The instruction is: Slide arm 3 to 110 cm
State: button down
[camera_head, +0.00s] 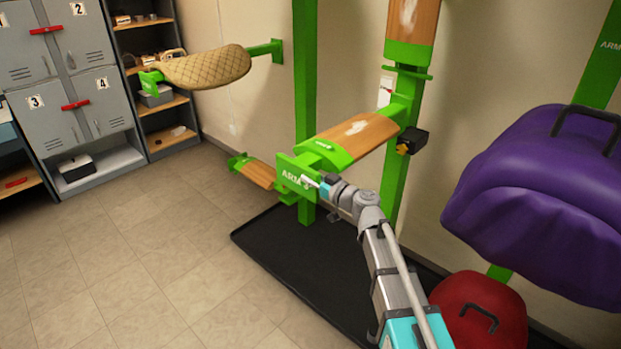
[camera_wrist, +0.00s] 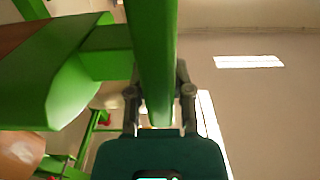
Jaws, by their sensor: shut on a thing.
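Arm 3 (camera_head: 358,134) is a green bracket with a wood-topped rest, jutting from a green upright post (camera_head: 394,185). Its green front plate (camera_head: 286,172) is lettered "ARM 3". My gripper (camera_head: 312,183) is at the right side of this plate. In the wrist view my gripper (camera_wrist: 160,108) has its two dark fingers on either side of a green bar (camera_wrist: 152,50), shut on it. The fingertips are partly hidden behind the bar. I cannot read any height scale. A dark block with a yellow part (camera_head: 411,141) sits on the post beside the arm.
A tan quilted saddle pad (camera_head: 205,68) rests on another arm at the left. A purple covered saddle (camera_head: 545,205) and a red one (camera_head: 480,312) are at the right. A black mat (camera_head: 290,258) lies below. Grey lockers (camera_head: 45,117) stand far left; the tiled floor is clear.

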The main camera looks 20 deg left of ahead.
jog(key=shift+r, duration=0.4)
jog(key=c, duration=0.5)
grip_release()
jog(key=shift+f, duration=0.1)
jog(key=shift+d, duration=0.1)
jog(key=v, duration=1.1)
jog(key=shift+s+d, duration=0.15)
jog(key=shift+d, duration=0.25)
